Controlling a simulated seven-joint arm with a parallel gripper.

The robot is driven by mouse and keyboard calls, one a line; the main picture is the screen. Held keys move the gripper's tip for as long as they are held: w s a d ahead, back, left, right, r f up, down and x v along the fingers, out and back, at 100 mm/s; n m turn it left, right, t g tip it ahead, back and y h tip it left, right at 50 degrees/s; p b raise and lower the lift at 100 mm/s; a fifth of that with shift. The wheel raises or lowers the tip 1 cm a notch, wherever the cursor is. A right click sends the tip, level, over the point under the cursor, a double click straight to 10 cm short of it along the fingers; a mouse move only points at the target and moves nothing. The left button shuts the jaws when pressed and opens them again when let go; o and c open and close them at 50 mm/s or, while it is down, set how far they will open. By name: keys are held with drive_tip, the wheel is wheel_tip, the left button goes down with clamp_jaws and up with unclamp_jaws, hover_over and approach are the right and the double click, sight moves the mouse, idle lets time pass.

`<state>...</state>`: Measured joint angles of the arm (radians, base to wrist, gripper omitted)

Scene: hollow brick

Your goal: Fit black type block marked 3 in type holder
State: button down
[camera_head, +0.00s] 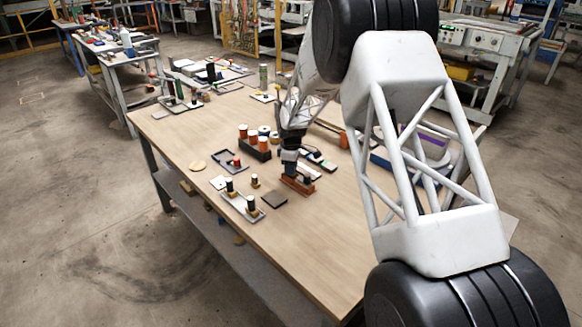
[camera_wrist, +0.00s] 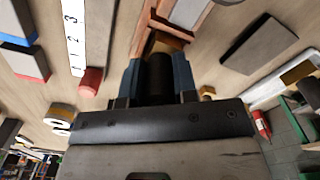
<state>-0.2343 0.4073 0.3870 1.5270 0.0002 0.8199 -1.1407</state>
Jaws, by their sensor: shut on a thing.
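My gripper (camera_head: 289,168) points down over the reddish-brown type holder (camera_head: 299,185) on the wooden table. In the wrist view my gripper (camera_wrist: 158,80) has its two blue-grey fingers shut on a dark block, the black type block (camera_wrist: 160,72). The type holder (camera_wrist: 143,27) lies just past the fingertips there, with a light block (camera_wrist: 188,12) in or over it. The mark on the held block does not show. Whether its lower end is inside the holder or just above it, I cannot tell.
A white strip marked 1, 2, 3 (camera_wrist: 73,40) lies beside the holder. A dark flat plate (camera_head: 274,199) is close in front. A black rack with orange-topped cylinders (camera_head: 254,148) and a dark tray (camera_head: 230,161) stand left. The table's near part is clear.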

drive_tip(key=shift+f, duration=0.2)
idle(0.4)
drive_tip(key=c, duration=0.8)
unclamp_jaws()
drive_tip(key=shift+r, duration=3.9)
